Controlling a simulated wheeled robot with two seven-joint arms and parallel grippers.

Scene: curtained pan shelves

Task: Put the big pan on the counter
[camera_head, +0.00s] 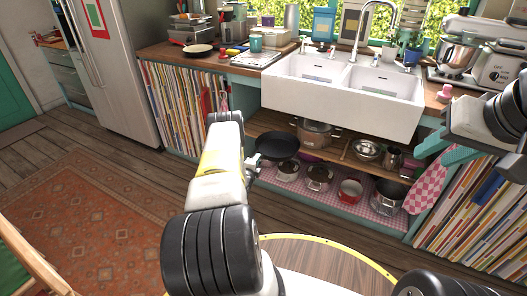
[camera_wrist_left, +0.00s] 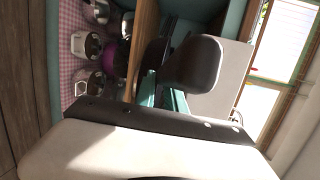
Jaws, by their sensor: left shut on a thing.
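The big black pan (camera_head: 279,147) is in front of the open shelf under the sink, with its handle toward my left arm. My left gripper (camera_head: 251,164) is shut on the pan's handle; the arm partly hides the grip. In the left wrist view, the teal fingers (camera_wrist_left: 170,98) show beside a dark rounded piece. A dark part of the pan (camera_wrist_left: 151,58) shows behind them. The wooden counter (camera_head: 160,52) runs along the back, left and right of the white sink. My right gripper (camera_head: 447,151) is empty at the right, its teal fingers apart.
The white sink (camera_head: 335,97) juts forward above the shelf. Several pots stand on the lower shelf, including a red one (camera_head: 350,190). A mixer (camera_head: 460,52) stands at right.

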